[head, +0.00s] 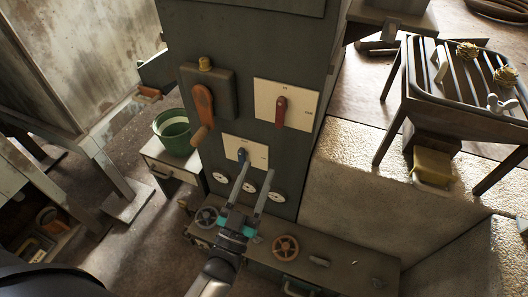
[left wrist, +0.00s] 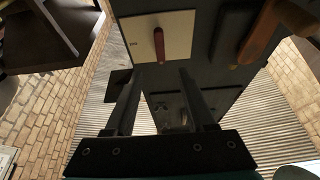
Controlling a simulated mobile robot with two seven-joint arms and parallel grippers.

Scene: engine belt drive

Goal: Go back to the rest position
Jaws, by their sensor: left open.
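My left gripper (head: 257,168) is open in front of the dark panel, low in the head view, with nothing seen between its two long fingers. In the left wrist view its fingers (left wrist: 160,88) stand apart too. In the head view one fingertip overlaps the area just below the blue handle (head: 242,155) on its white plate; I cannot tell the gap in depth. Above are a red handle (head: 281,107) on a white plate and an orange lever (head: 203,104). The red handle (left wrist: 158,45) also shows in the left wrist view. My right gripper is not in view.
A low bench with handwheels (head: 286,248) and several round gauges (head: 277,197) lie around and beneath my left gripper. A green bucket (head: 173,131) stands on a small table at left. A dark slatted table (head: 455,80) stands at right. Floor shows at left.

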